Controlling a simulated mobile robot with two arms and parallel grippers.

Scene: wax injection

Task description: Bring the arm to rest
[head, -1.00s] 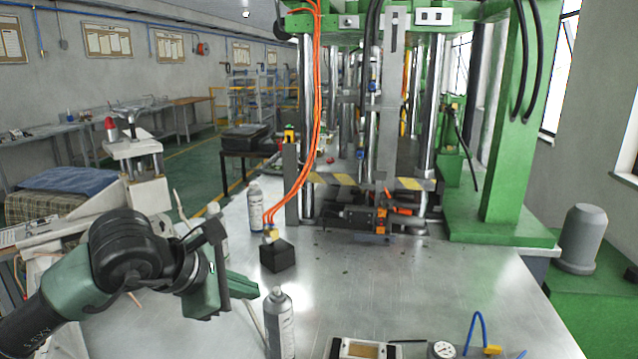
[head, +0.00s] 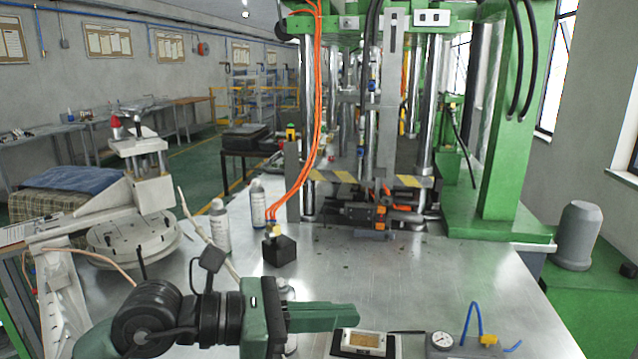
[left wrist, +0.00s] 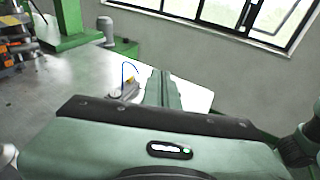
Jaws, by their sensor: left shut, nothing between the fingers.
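My left arm reaches in from the lower left of the head view. Its green left gripper (head: 322,318) points right, low over the near part of the metal table (head: 460,275). Its fingers lie together, shut and empty. In the left wrist view the closed fingers (left wrist: 162,90) show beyond the gripper body, with the table and window behind. A spray can (head: 284,292) is mostly hidden behind the gripper. My right gripper is not in view.
A framed panel (head: 362,342) lies close to the fingertips. A pressure gauge (head: 441,341) with a blue hose is to its right. A black block (head: 280,251) and two spray cans (head: 258,203) stand further back, before the green press (head: 512,130).

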